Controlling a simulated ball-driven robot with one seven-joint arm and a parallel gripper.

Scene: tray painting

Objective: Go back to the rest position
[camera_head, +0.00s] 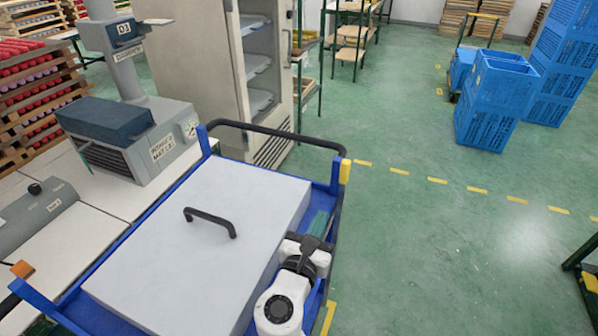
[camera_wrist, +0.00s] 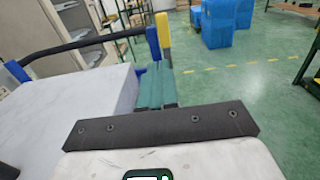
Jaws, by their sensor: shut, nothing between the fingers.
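My gripper (camera_head: 319,222) has teal fingers and is shut and empty. In the camera_head view it lies along the right side of a large pale grey box (camera_head: 190,255) with a black handle (camera_head: 210,220) on top. In the camera_wrist view my gripper (camera_wrist: 157,84) points away, its fingers together, with the pale box (camera_wrist: 70,110) to its left. My white arm folds up just below the gripper in the camera_head view. I cannot tell whether the fingers touch the box or the cart.
The box sits in a blue cart (camera_head: 105,257) with a black push bar (camera_head: 277,130). A grey machine (camera_head: 150,150) on a white table and an open cabinet (camera_head: 215,60) stand left and behind. Blue crates (camera_head: 490,105) stand far right. The green floor to the right is mostly clear.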

